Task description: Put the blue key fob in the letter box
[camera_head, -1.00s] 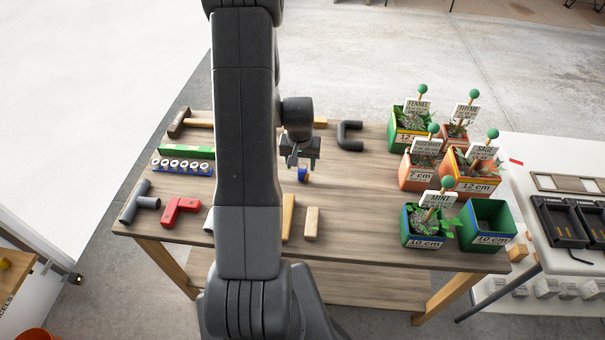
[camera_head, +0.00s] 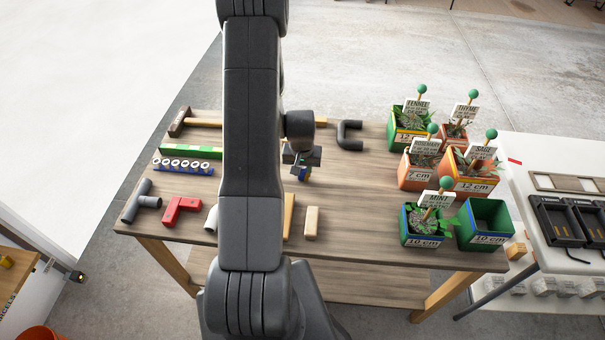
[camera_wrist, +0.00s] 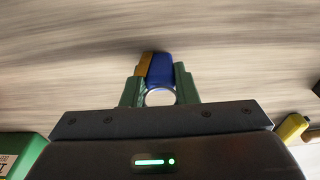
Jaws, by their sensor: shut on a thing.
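The blue key fob (camera_wrist: 160,68) is between the green fingertips of my gripper (camera_wrist: 160,88) in the wrist view, with a metal ring at its near end. A yellow-brown piece lies against its left side; I cannot tell if it is part of the fob. In the head view my gripper (camera_head: 303,164) is over the middle of the wooden table, with a bit of the blue fob (camera_head: 304,174) showing below it. My gripper is shut on the fob. I cannot pick out a letter box in either view.
Potted herbs (camera_head: 421,222) and an empty green pot (camera_head: 487,224) stand at the table's right. A hammer (camera_head: 178,122), a black U-shaped pipe (camera_head: 349,136), a red elbow (camera_head: 181,208) and wooden blocks (camera_head: 312,222) lie around. A white side table (camera_head: 562,238) stands right.

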